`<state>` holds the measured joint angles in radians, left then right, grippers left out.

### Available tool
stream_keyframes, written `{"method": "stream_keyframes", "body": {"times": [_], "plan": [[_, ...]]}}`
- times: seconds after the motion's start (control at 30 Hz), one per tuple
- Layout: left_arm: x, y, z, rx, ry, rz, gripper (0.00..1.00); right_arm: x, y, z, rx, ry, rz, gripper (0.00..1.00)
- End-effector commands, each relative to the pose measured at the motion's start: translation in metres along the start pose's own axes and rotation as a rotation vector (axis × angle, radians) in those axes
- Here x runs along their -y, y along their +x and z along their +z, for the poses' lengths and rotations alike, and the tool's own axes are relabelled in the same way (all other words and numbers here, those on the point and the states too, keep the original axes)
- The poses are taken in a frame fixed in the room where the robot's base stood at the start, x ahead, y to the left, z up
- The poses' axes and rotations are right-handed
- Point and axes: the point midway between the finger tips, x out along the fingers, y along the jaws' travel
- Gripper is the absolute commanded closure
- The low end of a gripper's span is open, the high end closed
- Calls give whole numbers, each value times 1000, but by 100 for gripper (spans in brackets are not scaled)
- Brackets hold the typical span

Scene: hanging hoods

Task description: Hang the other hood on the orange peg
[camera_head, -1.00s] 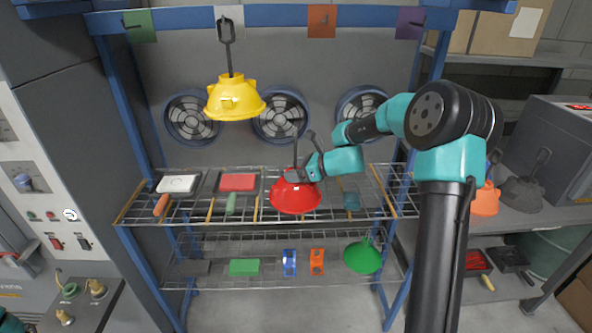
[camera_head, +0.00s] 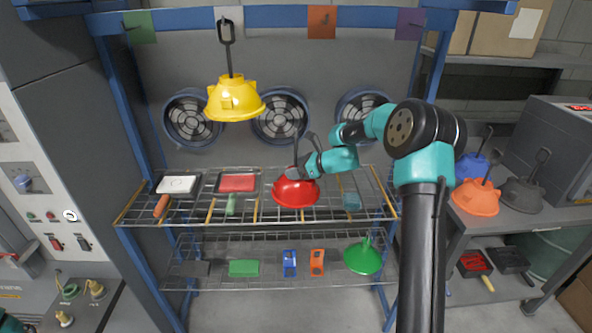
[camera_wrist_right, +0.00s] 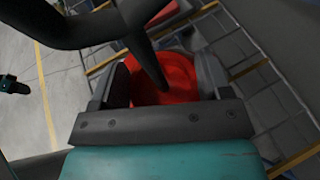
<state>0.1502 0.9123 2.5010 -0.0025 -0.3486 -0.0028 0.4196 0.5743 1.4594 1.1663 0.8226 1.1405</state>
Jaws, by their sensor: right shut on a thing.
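A red hood (camera_head: 296,190) with a dark hook stem is in the head view, at the upper wire shelf. My right gripper (camera_head: 297,172) is shut on its stem just above the dome. The red dome also shows between the jaws in the right wrist view (camera_wrist_right: 165,78). I cannot tell whether the hood touches the shelf. The orange peg plate (camera_head: 322,21) is on the top blue beam, right of centre, with nothing hanging there. A yellow hood (camera_head: 235,98) hangs by its hook at the white plate. My left gripper is not in view.
The upper shelf (camera_head: 140,216) holds a white tray (camera_head: 178,185) and a red tray (camera_head: 238,183). A green hood (camera_head: 363,257) is on the lower shelf. Blue (camera_head: 470,168), orange (camera_head: 476,197) and dark hoods (camera_head: 522,194) stand on the right bench. Space below the orange plate is open.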

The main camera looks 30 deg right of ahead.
Motion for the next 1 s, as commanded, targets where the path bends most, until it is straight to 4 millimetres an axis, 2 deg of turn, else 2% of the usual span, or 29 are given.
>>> {"method": "stream_keyframes", "body": {"times": [0.5, 0.53, 0.8, 1.0], "plan": [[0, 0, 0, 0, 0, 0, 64, 0, 4, -8, 2, -1, -1, 80], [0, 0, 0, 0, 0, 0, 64, 0, 4, -9, 1, -1, -1, 28], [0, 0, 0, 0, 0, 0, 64, 0, 4, -9, 1, -1, -1, 3], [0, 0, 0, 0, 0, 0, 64, 0, 4, -9, 1, -1, -1, 3]]}}
